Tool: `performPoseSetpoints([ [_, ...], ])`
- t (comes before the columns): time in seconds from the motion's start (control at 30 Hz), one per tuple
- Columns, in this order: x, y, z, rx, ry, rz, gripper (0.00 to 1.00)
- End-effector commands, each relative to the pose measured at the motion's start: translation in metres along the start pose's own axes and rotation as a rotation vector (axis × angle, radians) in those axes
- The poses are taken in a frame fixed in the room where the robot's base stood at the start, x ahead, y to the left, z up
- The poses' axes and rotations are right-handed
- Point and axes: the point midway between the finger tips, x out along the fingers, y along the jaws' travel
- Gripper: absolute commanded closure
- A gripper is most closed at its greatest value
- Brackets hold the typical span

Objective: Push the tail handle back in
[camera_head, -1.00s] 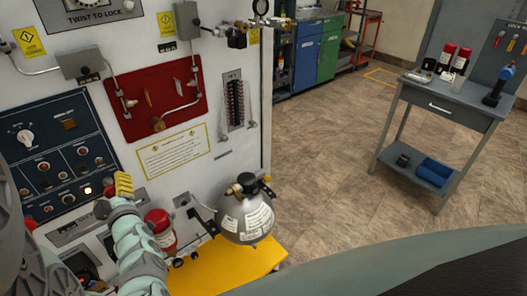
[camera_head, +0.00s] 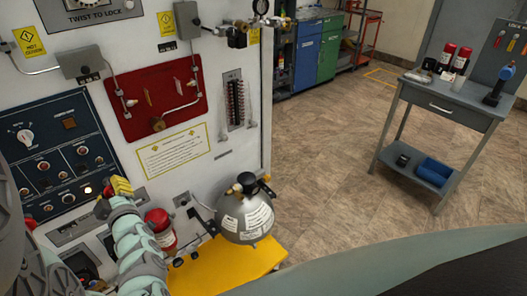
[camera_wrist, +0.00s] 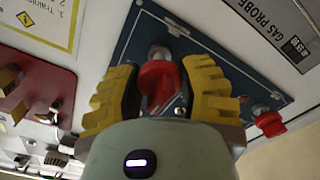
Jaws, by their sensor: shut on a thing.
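In the wrist view, my gripper (camera_wrist: 160,95) has its yellow fingers on both sides of a red handle (camera_wrist: 158,82) and is shut on it. The handle sits on a metal stem at a dark blue plate (camera_wrist: 133,48). A second red handle (camera_wrist: 270,122) is on the same plate to the right, clear of the fingers. No label shows which handle is the tail handle.
The white panel (camera_head: 215,165) fills the left. A red bottle (camera_head: 160,228) and a grey round tank (camera_head: 245,217) stand close right of my arm by a yellow platform (camera_head: 230,262). A grey cart (camera_head: 465,115) stands right, with open floor between.

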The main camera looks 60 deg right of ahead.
Motion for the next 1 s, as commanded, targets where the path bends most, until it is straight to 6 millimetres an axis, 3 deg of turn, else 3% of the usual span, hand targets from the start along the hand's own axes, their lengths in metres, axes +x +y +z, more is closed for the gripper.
performPoseSetpoints([
  [0.17,0.003,-0.002,0.001,-0.001,0.001,-0.001,1.00],
  [0.4,0.026,-0.002,0.002,-0.002,0.001,-0.001,1.00],
  [0.67,0.026,-0.001,0.001,0.000,-0.002,-0.002,1.00],
  [0.7,0.026,-0.001,0.000,0.000,-0.002,-0.002,0.57],
  [1.0,0.026,-0.001,0.000,0.000,-0.001,-0.001,0.29],
])
